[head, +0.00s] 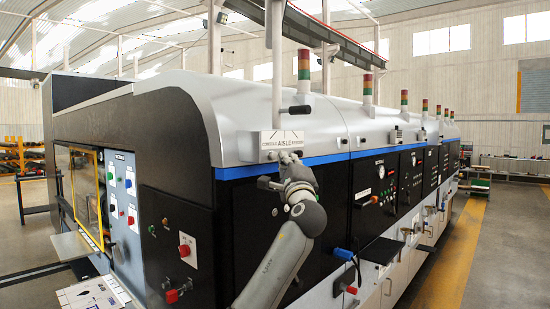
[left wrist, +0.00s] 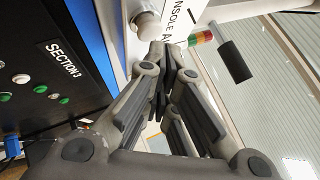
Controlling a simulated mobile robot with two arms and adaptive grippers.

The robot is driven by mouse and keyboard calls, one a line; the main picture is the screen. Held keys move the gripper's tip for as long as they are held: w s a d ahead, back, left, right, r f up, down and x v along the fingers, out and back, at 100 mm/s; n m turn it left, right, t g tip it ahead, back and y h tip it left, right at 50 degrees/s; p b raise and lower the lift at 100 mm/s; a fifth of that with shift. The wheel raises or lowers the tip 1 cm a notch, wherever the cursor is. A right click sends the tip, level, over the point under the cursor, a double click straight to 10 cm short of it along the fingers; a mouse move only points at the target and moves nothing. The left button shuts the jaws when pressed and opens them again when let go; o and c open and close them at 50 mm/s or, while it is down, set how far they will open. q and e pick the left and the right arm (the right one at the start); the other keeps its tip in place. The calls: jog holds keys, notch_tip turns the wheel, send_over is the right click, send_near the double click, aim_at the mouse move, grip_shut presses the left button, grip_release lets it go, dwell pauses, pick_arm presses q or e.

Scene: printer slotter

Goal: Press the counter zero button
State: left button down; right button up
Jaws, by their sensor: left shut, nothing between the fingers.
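No button in view can be read as the counter zero button; most labels are too small. In the head view, a control panel (head: 121,195) with green, blue and red buttons is on the machine's left end. A black panel (head: 376,192) with a gauge and small buttons is on the long side. My left gripper (head: 287,163) is raised in front of the machine, just below the aisle sign, apart from both panels. In the left wrist view, its fingers (left wrist: 164,72) are shut and empty.
A red button (head: 184,250) is low on the machine's dark front. A blue-handled part (head: 343,254) sticks out at lower right. The floor (head: 500,250) at right is clear.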

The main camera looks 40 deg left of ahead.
pick_arm(q)
jog(key=shift+d, duration=0.15)
jog(key=d, duration=0.5)
jog(key=shift+s, duration=0.2)
dwell(0.5)
dwell(0.4)
